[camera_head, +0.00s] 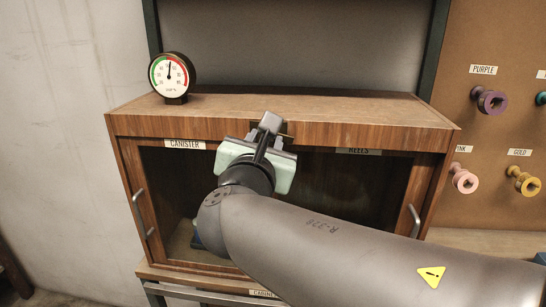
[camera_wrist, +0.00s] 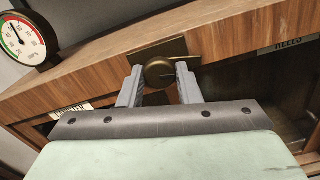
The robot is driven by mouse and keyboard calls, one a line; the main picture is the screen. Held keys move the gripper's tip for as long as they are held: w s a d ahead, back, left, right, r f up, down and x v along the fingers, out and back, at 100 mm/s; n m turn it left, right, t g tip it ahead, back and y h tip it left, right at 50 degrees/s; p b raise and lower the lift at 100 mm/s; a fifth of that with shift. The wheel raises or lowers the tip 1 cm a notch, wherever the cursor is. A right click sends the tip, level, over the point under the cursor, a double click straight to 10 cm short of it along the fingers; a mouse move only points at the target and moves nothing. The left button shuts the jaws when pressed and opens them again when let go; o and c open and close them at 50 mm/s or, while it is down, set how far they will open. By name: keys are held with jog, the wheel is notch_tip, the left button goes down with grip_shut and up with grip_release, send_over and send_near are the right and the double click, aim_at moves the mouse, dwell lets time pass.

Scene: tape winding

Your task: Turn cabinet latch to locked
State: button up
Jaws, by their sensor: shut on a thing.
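The cabinet latch is a round bronze knob (camera_wrist: 159,73) on a dark bronze plate (camera_wrist: 150,54), set in the top front rail of the wooden cabinet. My gripper (camera_wrist: 160,84) has its two grey fingers on either side of the knob and is shut on it. In the head view my gripper (camera_head: 268,134) is at the middle of the cabinet's top front edge, and its body and my arm hide most of the latch. A thin pointer or line extends from the knob toward the right in the wrist view. I cannot read any lock marking.
The wooden cabinet (camera_head: 360,109) has dark glass doors labelled CANISTER and REELS, with metal handles (camera_head: 141,214) at the outer sides. A round dial gauge (camera_head: 171,76) stands on top at left. Coloured spools (camera_head: 488,100) hang on a board at right.

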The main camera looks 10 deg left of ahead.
jog(key=shift+m+b, duration=7.5)
jog(key=shift+b, duration=1.6)
jog(key=shift+r, duration=0.1)
jog(key=o, duration=1)
jog(key=shift+c, duration=0.2)
